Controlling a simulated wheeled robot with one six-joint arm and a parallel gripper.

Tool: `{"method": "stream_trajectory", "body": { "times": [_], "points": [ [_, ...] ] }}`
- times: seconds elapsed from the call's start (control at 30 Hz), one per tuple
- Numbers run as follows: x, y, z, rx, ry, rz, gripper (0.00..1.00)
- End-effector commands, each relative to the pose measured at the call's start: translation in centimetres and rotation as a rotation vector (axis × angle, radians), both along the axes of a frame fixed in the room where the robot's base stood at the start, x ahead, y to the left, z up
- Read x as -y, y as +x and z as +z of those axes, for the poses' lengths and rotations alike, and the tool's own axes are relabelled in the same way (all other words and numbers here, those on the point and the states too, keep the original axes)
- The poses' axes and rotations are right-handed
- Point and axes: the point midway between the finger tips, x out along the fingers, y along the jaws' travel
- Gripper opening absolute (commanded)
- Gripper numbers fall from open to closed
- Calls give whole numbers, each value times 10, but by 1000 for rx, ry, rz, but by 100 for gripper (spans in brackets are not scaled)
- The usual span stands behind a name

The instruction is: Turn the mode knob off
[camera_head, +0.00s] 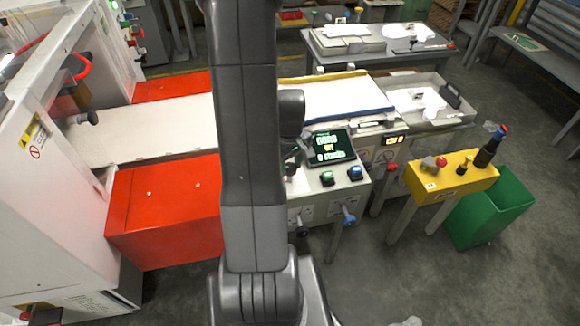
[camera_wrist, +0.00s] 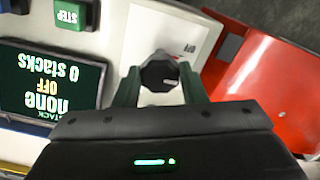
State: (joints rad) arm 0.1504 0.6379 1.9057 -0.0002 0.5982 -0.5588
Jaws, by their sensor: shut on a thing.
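The mode knob (camera_wrist: 158,73) is dark and faceted, with a small pale mark. It sits on a white plate (camera_wrist: 150,28) in the wrist view. An "OFF" label (camera_wrist: 190,48) is printed on the plate beside it, upside down in this view. My gripper (camera_wrist: 161,80) has its two green fingers on either side of the knob and is shut on it. The screen (camera_wrist: 50,80) shows "none", "OFF" and "0 stacks", upside down here. The same screen (camera_head: 331,147) shows in the head view, where my arm hides the knob.
A green button (camera_head: 327,178) and a blue button (camera_head: 355,173) sit below the screen. A red box (camera_head: 165,210) stands left of my arm. A yellow stand (camera_head: 452,178) and a green bin (camera_head: 490,215) are at the right. Grey floor is open in front.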

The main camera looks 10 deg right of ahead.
Motion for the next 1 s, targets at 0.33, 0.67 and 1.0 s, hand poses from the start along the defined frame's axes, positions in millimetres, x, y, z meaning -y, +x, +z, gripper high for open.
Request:
{"method": "stream_trajectory", "body": {
  "times": [0.33,0.67,1.0],
  "points": [
    [0,1,0,1,0,102,15],
    [0,1,0,1,0,114,15],
    [0,1,0,1,0,113,59]
  ]
}}
